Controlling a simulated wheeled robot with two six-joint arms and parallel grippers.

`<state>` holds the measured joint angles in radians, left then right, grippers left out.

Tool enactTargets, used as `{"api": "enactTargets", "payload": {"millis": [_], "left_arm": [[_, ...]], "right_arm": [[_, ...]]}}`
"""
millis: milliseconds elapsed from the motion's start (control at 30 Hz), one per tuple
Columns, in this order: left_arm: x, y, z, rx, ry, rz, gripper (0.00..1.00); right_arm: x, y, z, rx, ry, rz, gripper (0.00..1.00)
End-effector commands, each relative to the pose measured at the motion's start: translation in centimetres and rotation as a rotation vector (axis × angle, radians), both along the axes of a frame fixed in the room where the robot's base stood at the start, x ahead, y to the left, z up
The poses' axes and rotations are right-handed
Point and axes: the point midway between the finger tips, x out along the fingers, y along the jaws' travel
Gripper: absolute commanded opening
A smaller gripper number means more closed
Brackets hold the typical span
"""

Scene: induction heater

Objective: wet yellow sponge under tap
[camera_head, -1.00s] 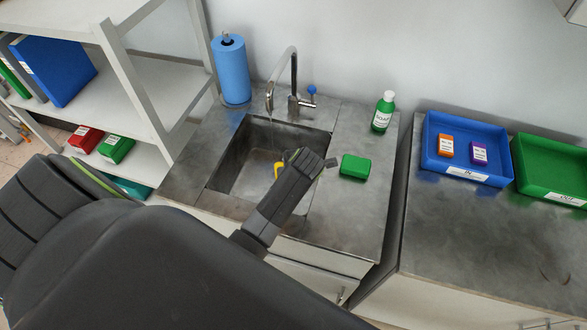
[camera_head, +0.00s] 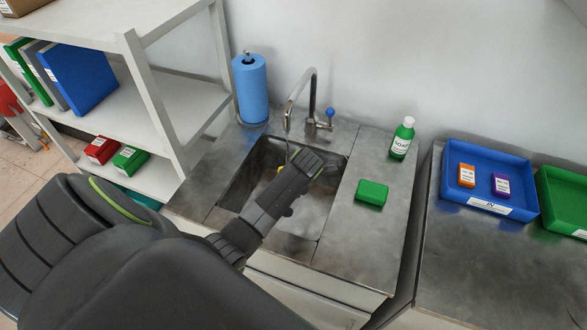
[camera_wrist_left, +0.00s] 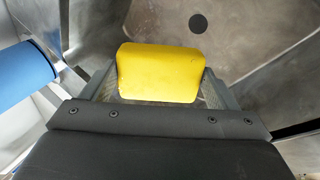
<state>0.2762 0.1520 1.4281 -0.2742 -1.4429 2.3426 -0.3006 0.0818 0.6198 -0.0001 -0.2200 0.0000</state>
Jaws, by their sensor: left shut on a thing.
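The yellow sponge (camera_wrist_left: 160,72) is held between the two fingers of my left gripper (camera_wrist_left: 160,80), filling the gap in the left wrist view. In the head view only a small yellow part of the sponge (camera_head: 281,169) shows beside my dark wrist, over the sink (camera_head: 240,192). The curved metal tap (camera_head: 312,92) stands behind the sink, with a blue-topped handle (camera_head: 330,113). A thin stream seems to fall from its spout close to the sponge; whether it touches the sponge is unclear. My right gripper is not in view.
A blue paper roll (camera_head: 250,90) stands left of the tap. A green sponge (camera_head: 372,193) and a green soap bottle (camera_head: 402,140) are on the counter right of the sink. Blue (camera_head: 470,210) and green trays lie farther right. A shelf (camera_head: 180,100) stands at left.

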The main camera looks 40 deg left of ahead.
Motion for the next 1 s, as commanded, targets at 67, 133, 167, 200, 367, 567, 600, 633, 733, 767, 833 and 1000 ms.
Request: {"api": "enactTargets", "payload": {"millis": [67, 133, 167, 200, 367, 567, 600, 633, 733, 767, 833, 1000], "left_arm": [[0.1, 0.1, 0.0, 0.0, 0.0, 0.0, 0.63], [0.1, 0.1, 0.0, 0.0, 0.0, 0.0, 0.63], [0.1, 0.1, 0.0, 0.0, -0.001, -0.001, 0.63], [0.1, 0.1, 0.0, 0.0, -0.001, -0.001, 0.63], [0.1, 0.1, 0.0, 0.0, -0.001, -0.001, 0.63], [-0.1, 0.0, 0.1, -0.001, -0.001, 0.0, 0.63], [-0.3, 0.0, 0.1, -0.001, -0.001, 0.0, 0.63], [-0.5, -0.1, 0.2, -0.001, -0.001, 0.0, 0.63], [-1.3, -0.4, 0.2, -0.001, 0.0, 0.0, 0.63], [-1.5, -0.4, 0.2, -0.002, 0.001, 0.0, 0.63], [-2.0, -0.6, 0.2, -0.001, 0.001, 0.0, 0.63], [-3.3, -1.0, 0.2, -0.001, 0.0, 0.0, 0.63]], "right_arm": [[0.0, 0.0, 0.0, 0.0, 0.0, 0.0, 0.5], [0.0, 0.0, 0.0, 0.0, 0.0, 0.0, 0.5], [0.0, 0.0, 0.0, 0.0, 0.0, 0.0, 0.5], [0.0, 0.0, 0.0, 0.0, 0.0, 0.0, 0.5], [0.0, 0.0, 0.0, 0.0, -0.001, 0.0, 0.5], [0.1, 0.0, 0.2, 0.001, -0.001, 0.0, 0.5], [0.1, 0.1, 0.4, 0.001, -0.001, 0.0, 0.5], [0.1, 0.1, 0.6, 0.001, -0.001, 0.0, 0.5], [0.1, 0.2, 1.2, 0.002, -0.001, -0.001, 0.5], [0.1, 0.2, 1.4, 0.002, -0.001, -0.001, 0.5], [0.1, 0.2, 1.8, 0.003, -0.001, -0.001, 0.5], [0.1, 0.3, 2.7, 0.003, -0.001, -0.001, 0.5]]}}
